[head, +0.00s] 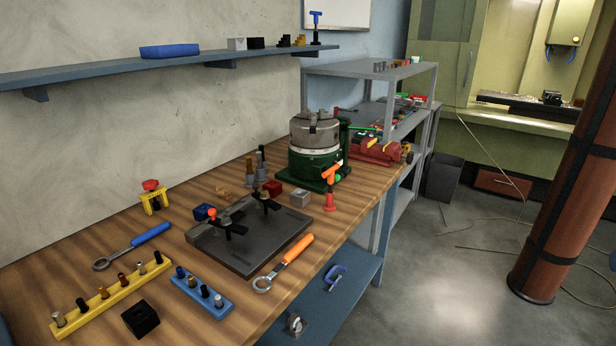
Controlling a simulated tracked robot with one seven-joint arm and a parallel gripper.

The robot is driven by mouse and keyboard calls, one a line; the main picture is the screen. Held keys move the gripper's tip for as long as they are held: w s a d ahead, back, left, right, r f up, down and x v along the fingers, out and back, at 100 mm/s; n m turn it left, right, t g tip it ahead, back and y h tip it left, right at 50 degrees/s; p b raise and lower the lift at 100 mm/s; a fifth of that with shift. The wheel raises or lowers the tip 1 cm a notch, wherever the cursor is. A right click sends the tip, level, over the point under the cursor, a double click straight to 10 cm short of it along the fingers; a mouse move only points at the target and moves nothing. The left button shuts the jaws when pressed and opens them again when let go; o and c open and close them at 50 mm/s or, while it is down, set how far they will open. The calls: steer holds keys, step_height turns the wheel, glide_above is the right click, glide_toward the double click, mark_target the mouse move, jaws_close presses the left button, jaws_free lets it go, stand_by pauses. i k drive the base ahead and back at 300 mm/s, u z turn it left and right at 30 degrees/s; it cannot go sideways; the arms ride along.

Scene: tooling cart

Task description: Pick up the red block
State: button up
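A small dark red block (272,187) sits on the wooden bench top (110,242), around the middle of the picture. It is just behind the far edge of a dark fixture plate (262,243) and left of a grey metal block (299,197). Black clamp hardware on the plate stands close in front of it. My gripper is not in view.
A green rotary chuck (314,150) stands behind and right of the red block. Several upright bolts (260,165) stand behind it. A blue block (204,212), wrenches and bolt racks surround the plate. A blue shelf (170,67) overhangs the bench.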

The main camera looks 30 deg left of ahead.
mark_target(275, 187)
steer(key=i, duration=2.1)
steer(key=u, duration=2.25)
steer(key=k, duration=0.4)
steer(key=u, duration=0.25)
steer(key=i, duration=0.4)
steer(key=z, duration=0.05)
